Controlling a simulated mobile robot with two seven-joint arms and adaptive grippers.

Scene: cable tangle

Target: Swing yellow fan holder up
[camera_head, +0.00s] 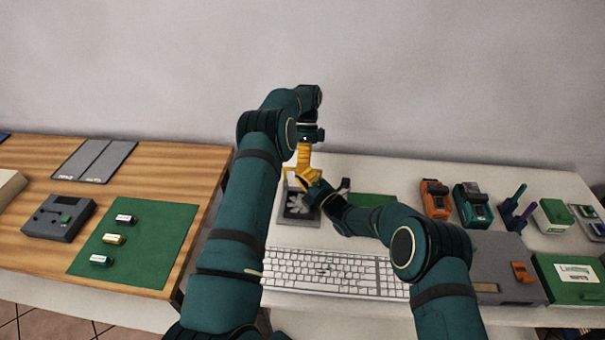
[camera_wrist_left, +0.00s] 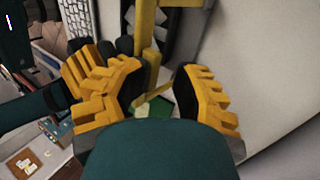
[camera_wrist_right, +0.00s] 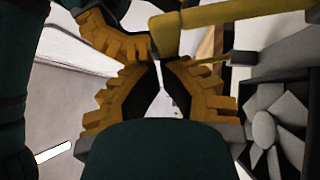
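The yellow fan holder (camera_head: 287,174) stands at the computer fan behind the keyboard, partly hidden by my arms. Its yellow bar shows beyond my fingers in the left wrist view (camera_wrist_left: 149,68) and across the top of the right wrist view (camera_wrist_right: 215,17). The grey fan (camera_wrist_right: 268,128) is right of my right gripper. My left gripper (camera_wrist_left: 160,68) is open, with the bar visible through its gap; contact is unclear. My right gripper (camera_wrist_right: 158,66) has its fingertips close together just below the bar; whether they grip anything is unclear. The left gripper's yellow fingers show just above them.
A white keyboard (camera_head: 325,272) lies in front of the fan. Orange (camera_head: 435,198) and teal (camera_head: 470,204) devices stand to the right, near a grey box (camera_head: 490,255) and a green box (camera_head: 570,280). A wooden table (camera_head: 150,180) with a green mat (camera_head: 150,225) is at left.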

